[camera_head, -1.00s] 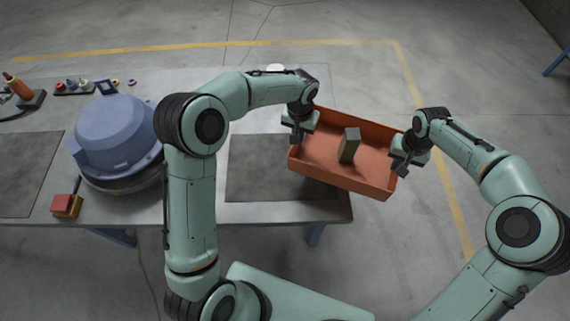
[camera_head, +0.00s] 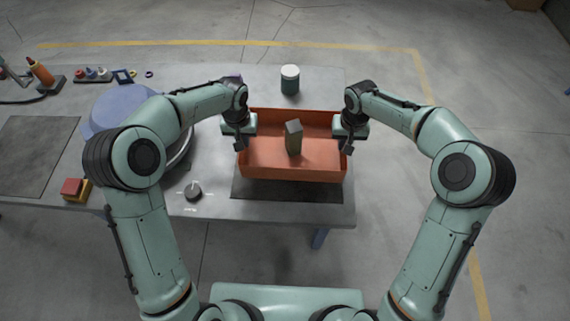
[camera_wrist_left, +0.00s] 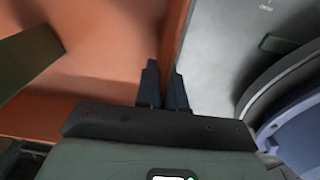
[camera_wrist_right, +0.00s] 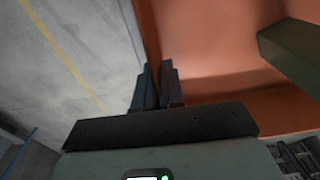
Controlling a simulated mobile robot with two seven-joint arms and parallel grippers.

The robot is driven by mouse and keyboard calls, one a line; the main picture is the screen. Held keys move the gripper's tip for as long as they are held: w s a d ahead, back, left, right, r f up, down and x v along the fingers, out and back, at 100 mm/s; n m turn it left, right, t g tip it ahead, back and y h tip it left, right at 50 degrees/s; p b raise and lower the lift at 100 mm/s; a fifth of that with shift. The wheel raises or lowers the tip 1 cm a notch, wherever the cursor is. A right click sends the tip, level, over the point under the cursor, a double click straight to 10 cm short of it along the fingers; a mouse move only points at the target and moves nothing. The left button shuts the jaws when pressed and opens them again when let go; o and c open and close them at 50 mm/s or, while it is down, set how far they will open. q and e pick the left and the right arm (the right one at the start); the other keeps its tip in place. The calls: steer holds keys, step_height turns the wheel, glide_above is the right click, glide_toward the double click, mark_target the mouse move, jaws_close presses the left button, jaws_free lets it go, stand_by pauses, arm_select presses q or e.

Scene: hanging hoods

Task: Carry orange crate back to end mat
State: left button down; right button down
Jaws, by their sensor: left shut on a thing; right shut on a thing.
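The orange crate (camera_head: 292,170) is in front of me in the head view, roughly level and square to the table. A grey-green block (camera_head: 293,138) stands inside it. My left gripper (camera_head: 240,143) is shut on the crate's left wall, which also shows in the left wrist view (camera_wrist_left: 176,35). My right gripper (camera_head: 349,143) is shut on its right wall, seen in the right wrist view (camera_wrist_right: 149,35). A dark mat (camera_head: 285,193) lies at the table's right end, mostly hidden under the crate. I cannot tell whether the crate touches it.
A blue hood (camera_head: 110,105) stands left of the crate, behind my left arm. A dark green jar (camera_head: 290,84) with a white lid stands behind the crate. A small grey knobbed piece (camera_head: 193,191) and red-and-yellow blocks (camera_head: 74,189) lie in front. Another dark mat (camera_head: 35,155) is far left.

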mark_target(341, 164)
arm_select(q)
steer(key=shift+a, duration=0.35)
arm_select(e)
steer(key=shift+w+a, duration=0.1)
arm_select(q)
steer(key=shift+s+f, duration=0.1)
arm_select(e)
steer(key=shift+f, duration=0.1)
